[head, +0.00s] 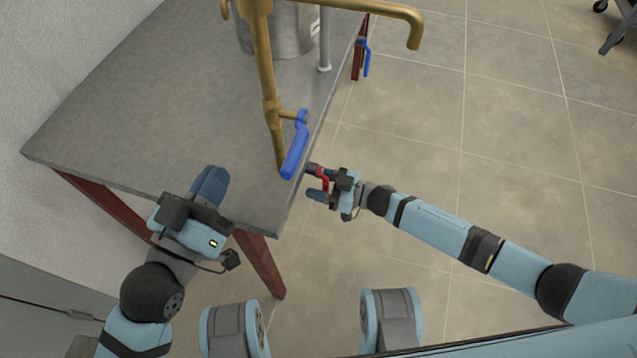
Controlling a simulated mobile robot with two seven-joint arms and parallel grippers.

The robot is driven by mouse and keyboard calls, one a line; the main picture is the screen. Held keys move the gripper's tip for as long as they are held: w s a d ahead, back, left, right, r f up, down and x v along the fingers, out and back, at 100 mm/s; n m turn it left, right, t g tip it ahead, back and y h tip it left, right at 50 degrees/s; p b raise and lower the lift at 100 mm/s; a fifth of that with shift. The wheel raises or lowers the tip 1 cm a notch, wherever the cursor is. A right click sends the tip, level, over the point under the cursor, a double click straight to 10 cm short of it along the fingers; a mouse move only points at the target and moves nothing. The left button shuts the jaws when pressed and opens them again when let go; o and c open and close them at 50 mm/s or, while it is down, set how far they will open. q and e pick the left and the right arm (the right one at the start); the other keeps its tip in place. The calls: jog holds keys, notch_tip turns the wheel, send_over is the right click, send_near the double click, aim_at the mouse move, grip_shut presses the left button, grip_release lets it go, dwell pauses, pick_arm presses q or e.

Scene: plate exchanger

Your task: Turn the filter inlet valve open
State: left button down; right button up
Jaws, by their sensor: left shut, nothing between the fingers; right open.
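A blue lever handle (296,150) sits on a brass pipe (265,70) that rises from the grey table, and it slants down toward the table's right edge. A second blue handle (367,58) hangs at the table's far right edge. I cannot tell which one is the filter inlet valve. My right gripper (313,183) is open just off the table's right edge, below and right of the near blue handle. A small red part (323,176) shows between or behind its fingers; what it is stays unclear. My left gripper (211,186) is shut and empty over the table's near edge.
The grey table (150,110) has a wide bare top and dark red legs. A metal vessel (285,35) stands at the back, and a brass spout (385,12) reaches right. A grey cabinet (45,305) is at lower left.

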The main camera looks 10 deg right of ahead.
pick_arm(q)
jog(key=shift+r, duration=0.1)
pick_arm(e)
grip_shut()
